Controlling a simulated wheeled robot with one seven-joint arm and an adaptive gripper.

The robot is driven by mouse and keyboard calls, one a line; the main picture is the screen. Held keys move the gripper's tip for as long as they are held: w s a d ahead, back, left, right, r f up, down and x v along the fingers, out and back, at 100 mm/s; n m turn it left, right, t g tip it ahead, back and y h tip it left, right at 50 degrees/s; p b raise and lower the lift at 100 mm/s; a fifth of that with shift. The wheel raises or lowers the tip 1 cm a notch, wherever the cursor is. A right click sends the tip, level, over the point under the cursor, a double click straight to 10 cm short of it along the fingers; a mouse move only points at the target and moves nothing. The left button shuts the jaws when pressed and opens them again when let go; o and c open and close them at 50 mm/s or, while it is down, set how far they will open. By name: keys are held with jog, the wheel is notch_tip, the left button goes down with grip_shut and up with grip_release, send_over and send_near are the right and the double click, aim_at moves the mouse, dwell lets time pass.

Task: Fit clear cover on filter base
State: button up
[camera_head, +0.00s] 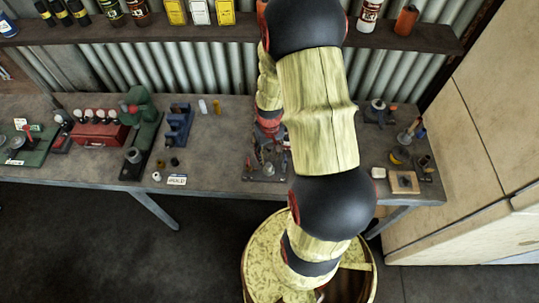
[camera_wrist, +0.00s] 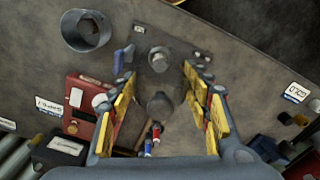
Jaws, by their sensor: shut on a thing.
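In the wrist view, my gripper (camera_wrist: 158,84) has its yellow-padded fingers well apart. They are shut on a smoky, see-through rounded piece (camera_wrist: 158,103), which looks like the clear cover; its outline is faint. Past the fingertips, a grey round fitting (camera_wrist: 159,60) stands on a dark plate (camera_wrist: 190,44) and looks like the filter base. The cover appears apart from it, but the height between them cannot be told.
A metal cup (camera_wrist: 86,31), a blue part (camera_wrist: 123,58) and a red case (camera_wrist: 88,98) lie around the plate in the wrist view. In the head view, a blue vise (camera_head: 180,125) stands left on the bench (camera_head: 222,150). Small items crowd the right end. Bare bench lies left of the plate.

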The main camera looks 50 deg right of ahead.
jog(key=shift+w+d, duration=0.2)
jog(key=shift+w, duration=0.2)
jog(key=shift+f+m+b, duration=0.3)
jog(key=shift+f+b, duration=1)
jog(key=shift+f, duration=0.6)
jog(key=shift+f+b, duration=2.25)
jog(key=shift+f, duration=0.8)
dwell(0.7)
jog(key=o, duration=1.1)
jog(key=o, duration=0.4)
jog(key=shift+r, duration=0.15)
jog(key=shift+c, duration=0.2)
